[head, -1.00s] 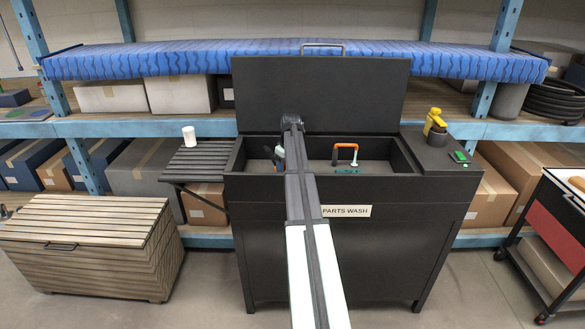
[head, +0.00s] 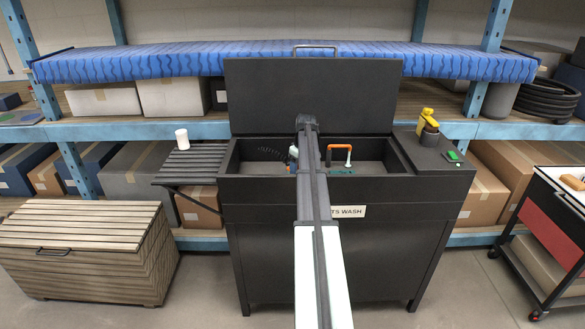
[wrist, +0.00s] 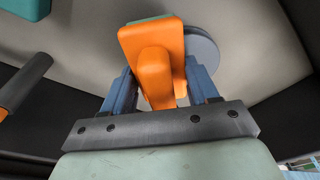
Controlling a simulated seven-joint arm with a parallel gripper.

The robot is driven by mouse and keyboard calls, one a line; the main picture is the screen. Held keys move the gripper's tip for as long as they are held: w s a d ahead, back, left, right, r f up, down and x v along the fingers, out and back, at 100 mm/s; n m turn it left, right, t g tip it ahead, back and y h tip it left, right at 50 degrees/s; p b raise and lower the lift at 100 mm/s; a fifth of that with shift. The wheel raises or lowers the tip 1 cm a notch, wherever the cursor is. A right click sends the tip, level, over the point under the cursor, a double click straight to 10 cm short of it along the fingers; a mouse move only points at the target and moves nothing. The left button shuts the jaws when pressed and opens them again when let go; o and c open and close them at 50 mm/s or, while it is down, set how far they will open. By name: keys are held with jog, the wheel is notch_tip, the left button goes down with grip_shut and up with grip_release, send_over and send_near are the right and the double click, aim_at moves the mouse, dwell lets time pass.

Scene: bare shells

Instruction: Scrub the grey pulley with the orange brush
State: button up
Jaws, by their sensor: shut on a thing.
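In the wrist view my gripper (wrist: 160,92) has blue fingers shut on the orange brush (wrist: 147,45). A teal strip shows at the brush's far edge. The grey pulley (wrist: 205,48), a round disc, lies just behind and to the right of the brush, partly hidden by it. I cannot tell whether brush and pulley touch. In the head view my gripper (head: 293,152) is low in the black wash tub (head: 232,157), mostly hidden behind my arm.
An orange arched piece (head: 340,147) with a pale end stands in the tub right of my arm, above something teal. The raised lid (head: 314,95) stands behind. A yellow bottle (head: 428,120) is on the right ledge.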

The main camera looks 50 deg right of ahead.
jog(key=shift+w+a, duration=2.8)
notch_tip(320, 180, up, 8)
jog(key=shift+r, duration=0.1)
